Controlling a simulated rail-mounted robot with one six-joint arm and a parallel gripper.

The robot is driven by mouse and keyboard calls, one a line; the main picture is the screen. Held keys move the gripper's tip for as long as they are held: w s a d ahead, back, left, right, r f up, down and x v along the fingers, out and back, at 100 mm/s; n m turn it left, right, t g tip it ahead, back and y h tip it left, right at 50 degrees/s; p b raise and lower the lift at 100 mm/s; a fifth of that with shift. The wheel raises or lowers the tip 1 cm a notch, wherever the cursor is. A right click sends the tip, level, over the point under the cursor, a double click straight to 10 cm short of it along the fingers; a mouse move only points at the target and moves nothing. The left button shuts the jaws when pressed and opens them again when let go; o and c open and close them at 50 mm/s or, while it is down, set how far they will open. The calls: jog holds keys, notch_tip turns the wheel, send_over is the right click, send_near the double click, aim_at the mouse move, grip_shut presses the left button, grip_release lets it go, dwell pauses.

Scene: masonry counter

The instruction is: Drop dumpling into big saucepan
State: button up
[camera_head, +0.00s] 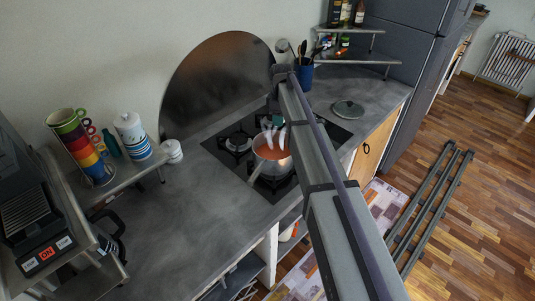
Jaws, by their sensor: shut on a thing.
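The big saucepan (272,170) stands on the black hob, with reddish-orange contents in it and its handle toward the front left. My gripper (274,146) points down over the saucepan, its pale fingers in front of the reddish contents. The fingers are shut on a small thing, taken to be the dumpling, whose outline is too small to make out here. I cannot tell how far the fingertips are above the contents.
The black hob (229,149) has free burners beside the saucepan. A lid (347,109) lies on the counter to the right. A blue utensil holder (304,76) stands behind. Stacked colourful cups (82,147) and white-blue canisters (132,137) stand at left. The grey counter (190,215) is clear at front left.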

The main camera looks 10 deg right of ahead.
notch_tip(320, 180, down, 6)
jog(key=b, duration=0.5)
jog(key=shift+a+r+b, duration=0.1)
jog(key=shift+a+b, duration=0.05)
jog(key=shift+b, duration=0.15)
jog(key=o, duration=1)
notch_tip(320, 180, up, 11)
jog(key=p, duration=1.1)
